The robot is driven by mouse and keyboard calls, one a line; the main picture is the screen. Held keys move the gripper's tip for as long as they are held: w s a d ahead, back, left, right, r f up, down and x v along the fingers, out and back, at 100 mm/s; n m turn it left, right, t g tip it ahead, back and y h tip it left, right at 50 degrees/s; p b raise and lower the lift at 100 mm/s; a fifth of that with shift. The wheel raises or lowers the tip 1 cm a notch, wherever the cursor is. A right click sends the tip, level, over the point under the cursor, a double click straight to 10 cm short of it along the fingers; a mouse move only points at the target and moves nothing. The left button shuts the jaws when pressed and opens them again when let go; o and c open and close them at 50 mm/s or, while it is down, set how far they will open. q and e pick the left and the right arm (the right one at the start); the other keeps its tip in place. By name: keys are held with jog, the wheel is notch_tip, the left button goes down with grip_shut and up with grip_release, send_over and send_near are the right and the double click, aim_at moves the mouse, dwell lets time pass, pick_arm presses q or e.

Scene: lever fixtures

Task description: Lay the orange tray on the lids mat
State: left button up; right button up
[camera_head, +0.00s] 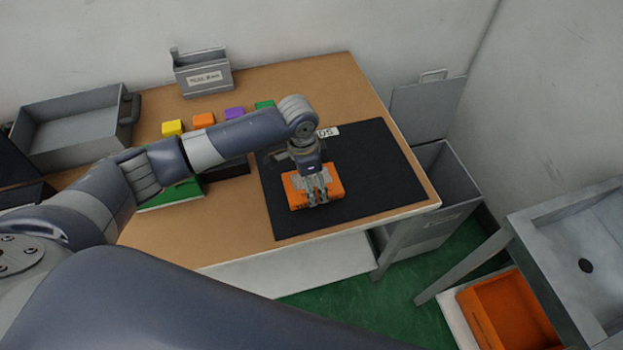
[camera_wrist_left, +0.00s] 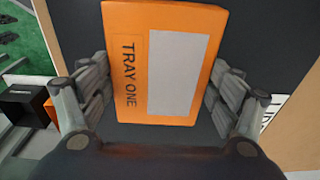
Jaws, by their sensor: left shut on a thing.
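My left gripper (camera_head: 317,190) is shut on the orange tray (camera_head: 292,192), which sits over the left-middle part of the black mat (camera_head: 382,165). A white label on the mat's far edge is partly hidden by my arm. In the left wrist view the tray (camera_wrist_left: 130,85) shows the words TRAY ONE and a grey panel, and the gripper's fingers (camera_wrist_left: 158,95) stand on its two sides. The dark mat (camera_wrist_left: 270,35) shows behind it. I cannot tell whether the tray touches the mat. My right gripper is not in view.
Yellow (camera_head: 172,128), orange (camera_head: 204,120), purple (camera_head: 235,114) and green blocks stand behind my arm. A grey open box (camera_head: 78,130) and a labelled grey bin (camera_head: 203,75) are at the back. The mat's right part is clear. A grey container (camera_head: 440,205) stands beyond the table's right edge.

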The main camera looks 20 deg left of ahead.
pick_arm(q)
jog(key=o, duration=1.1)
jog(key=shift+r, duration=0.4)
jog(key=r, duration=0.7)
jog(key=s+a+r+b, duration=0.1)
jog(key=r, duration=0.3)
jog(key=shift+a+r, duration=0.1)
jog(key=shift+r, duration=0.05)
